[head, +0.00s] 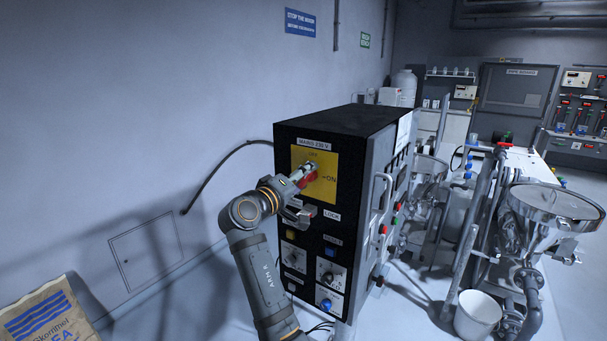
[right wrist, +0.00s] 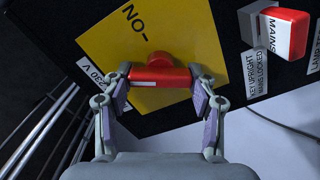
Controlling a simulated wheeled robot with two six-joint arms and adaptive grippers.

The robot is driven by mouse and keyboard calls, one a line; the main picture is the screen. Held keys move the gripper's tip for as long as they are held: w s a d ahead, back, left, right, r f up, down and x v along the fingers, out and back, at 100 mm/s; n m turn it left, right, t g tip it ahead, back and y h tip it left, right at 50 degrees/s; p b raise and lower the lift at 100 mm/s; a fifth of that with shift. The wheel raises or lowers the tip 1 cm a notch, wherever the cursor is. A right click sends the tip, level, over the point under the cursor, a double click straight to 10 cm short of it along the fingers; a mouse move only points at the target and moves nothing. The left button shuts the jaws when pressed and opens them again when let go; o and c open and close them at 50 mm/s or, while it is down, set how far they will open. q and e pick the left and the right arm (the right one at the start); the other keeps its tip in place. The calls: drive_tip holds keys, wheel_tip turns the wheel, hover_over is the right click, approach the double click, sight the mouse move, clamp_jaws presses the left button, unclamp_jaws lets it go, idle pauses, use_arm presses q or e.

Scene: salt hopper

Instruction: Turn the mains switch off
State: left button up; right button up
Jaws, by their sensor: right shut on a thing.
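The mains switch has a red handle (head: 308,180) on a yellow plate (head: 325,165), on the dark front of a cabinet under a "MAINS 230 V" label. "ON" is printed right of the handle and a faint mark is above it. My right gripper (head: 300,174) is at the handle. In the right wrist view its two fingers (right wrist: 162,88) close on the ends of the red handle (right wrist: 160,78), with the round red hub (right wrist: 154,59) just beyond. I cannot tell exactly which mark the handle points to. My left gripper is not in view.
Below the plate is a lock with a red "MAINS" tag (right wrist: 287,32), close beside the right gripper. Knobs and buttons sit lower on the cabinet (head: 345,120). Metal hoppers (head: 550,205) and a white bucket (head: 477,315) stand right; a sack (head: 48,315) lies lower left.

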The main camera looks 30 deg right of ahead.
drive_tip(key=n+p, duration=0.3)
drive_tip(key=n, duration=0.2)
drive_tip(key=shift+n, duration=0.4)
drive_tip(key=shift+f+p, duration=0.1)
drive_tip(key=shift+p, duration=0.2)
drive_tip(key=o, duration=1.2)
drive_tip(key=shift+d, duration=0.15)
drive_tip(key=shift+c, duration=0.2)
